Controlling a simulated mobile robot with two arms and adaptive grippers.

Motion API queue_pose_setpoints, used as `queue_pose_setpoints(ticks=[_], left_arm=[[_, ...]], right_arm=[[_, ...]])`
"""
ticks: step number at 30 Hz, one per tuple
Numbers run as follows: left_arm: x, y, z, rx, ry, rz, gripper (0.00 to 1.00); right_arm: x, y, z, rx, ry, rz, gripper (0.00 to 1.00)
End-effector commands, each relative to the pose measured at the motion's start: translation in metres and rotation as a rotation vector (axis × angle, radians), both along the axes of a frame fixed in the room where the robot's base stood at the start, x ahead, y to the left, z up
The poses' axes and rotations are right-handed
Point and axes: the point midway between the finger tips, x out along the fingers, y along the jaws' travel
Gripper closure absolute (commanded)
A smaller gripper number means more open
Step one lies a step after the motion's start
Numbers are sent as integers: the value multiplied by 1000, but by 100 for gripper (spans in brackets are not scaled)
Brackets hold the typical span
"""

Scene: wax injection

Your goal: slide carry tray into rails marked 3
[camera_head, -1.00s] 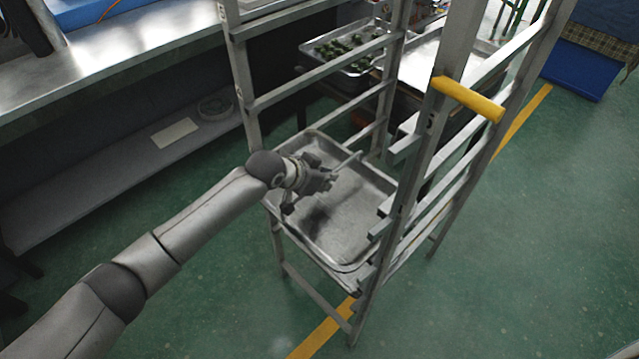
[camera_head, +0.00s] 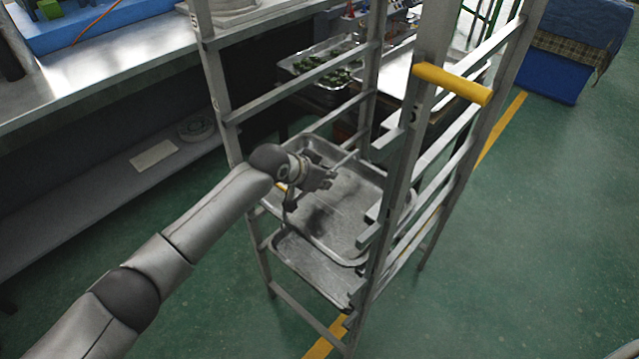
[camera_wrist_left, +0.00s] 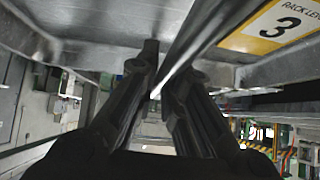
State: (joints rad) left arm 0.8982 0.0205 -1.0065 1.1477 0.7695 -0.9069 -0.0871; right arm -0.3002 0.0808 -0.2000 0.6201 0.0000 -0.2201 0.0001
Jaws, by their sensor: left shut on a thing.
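The carry tray (camera_head: 345,222) is a shallow grey metal tray inside the rack, above a second metal tray (camera_head: 300,262). My left gripper (camera_head: 318,180) is shut on the carry tray near its left edge. In the left wrist view its fingers (camera_wrist_left: 158,88) close on a thin metal edge below the tray's grey surface. A white and yellow label with "RACK LEVEL" and 3 (camera_wrist_left: 283,24) shows at upper right there; I cannot tell whether it sits on tray or rack. Whether the tray's edges rest in the rails is unclear. My right gripper is out of view.
The grey metal rack (camera_head: 405,150) has upright posts and side rails, with a yellow handle (camera_head: 453,83) on the right. A long workbench (camera_head: 120,65) stands at left. Behind the rack is a tray of green pieces (camera_head: 325,75).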

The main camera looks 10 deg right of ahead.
Motion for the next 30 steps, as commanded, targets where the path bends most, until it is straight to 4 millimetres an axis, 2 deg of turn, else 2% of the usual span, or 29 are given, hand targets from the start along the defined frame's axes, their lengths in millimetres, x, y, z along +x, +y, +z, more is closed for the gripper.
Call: queue_pose_setpoints(ticks=[30], left_arm=[[32, -44, 1, -4, -4, -1, 100]], right_arm=[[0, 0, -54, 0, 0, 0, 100]])
